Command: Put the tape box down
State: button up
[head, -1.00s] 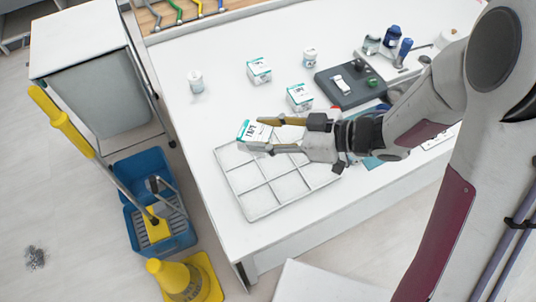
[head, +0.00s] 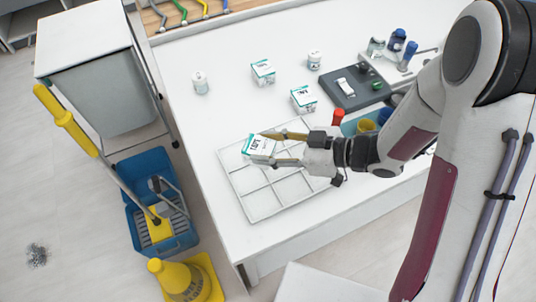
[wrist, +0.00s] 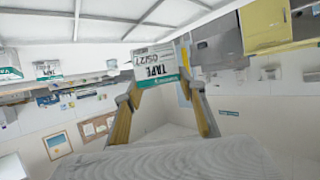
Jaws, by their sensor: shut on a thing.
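The tape box (head: 260,148) is a small white box with a teal edge and dark lettering. My gripper (head: 283,148) is shut on it and holds it over the far-left part of the compartment tray (head: 262,204). In the wrist view the tape box (wrist: 157,66) sits between the two yellow-padded fingers (wrist: 160,105), its lettering upside down. The tray is a pale, low grid with several compartments, and those in view look empty. I cannot tell from these views whether the box touches the tray.
Two similar boxes (head: 263,72) (head: 303,99) and two white jars (head: 199,82) (head: 314,60) stand behind the tray. A dark device (head: 354,86) and a red-capped item (head: 338,116) lie to the right. The table's left front is clear.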

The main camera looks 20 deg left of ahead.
jog(key=shift+f, duration=2.05)
jog(key=shift+f, duration=0.25)
jog(key=o, duration=1.2)
jog(key=shift+c, duration=0.2)
jog(key=shift+r, duration=0.1)
jog(key=shift+r, duration=0.2)
jog(key=v, duration=1.2)
jog(key=shift+f, duration=0.1)
jog(key=shift+w+d, duration=0.1)
